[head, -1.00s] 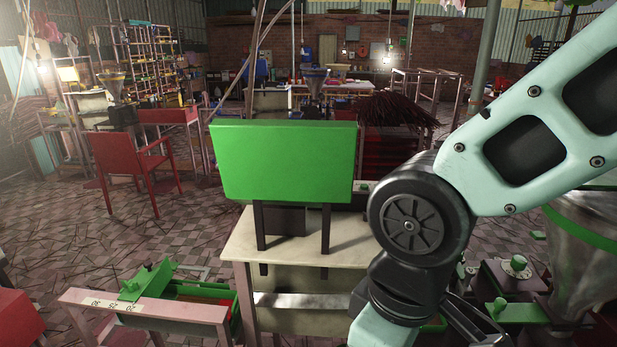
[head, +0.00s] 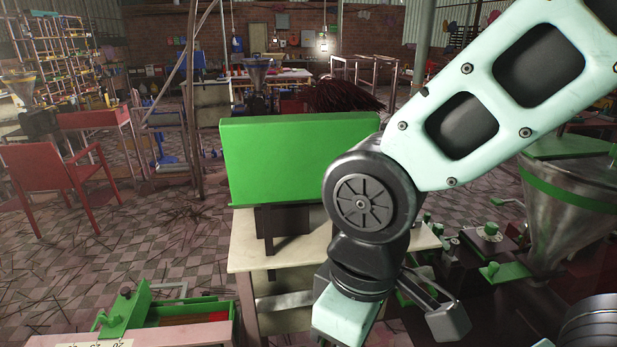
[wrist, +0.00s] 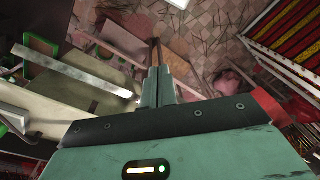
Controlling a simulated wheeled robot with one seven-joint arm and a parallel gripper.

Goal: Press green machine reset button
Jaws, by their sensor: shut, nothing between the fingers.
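The metal hopper machine (head: 570,215) with a green band stands at the right in the head view, partly cut off by the frame edge. Beside its left side is a small box with a round green button (head: 491,229); I cannot tell whether this is the reset button. A green lever-like part (head: 503,271) sits below it. In the wrist view my gripper (wrist: 155,78) is shut and empty, its two fingers together above the floor and apart from any button. In the head view my arm crosses in front of the bench, left of the machine.
A large green panel (head: 295,160) stands on a pale table (head: 243,245) just left of my arm. A green press (head: 130,310) is at the lower left. A red chair (head: 50,175) stands further left.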

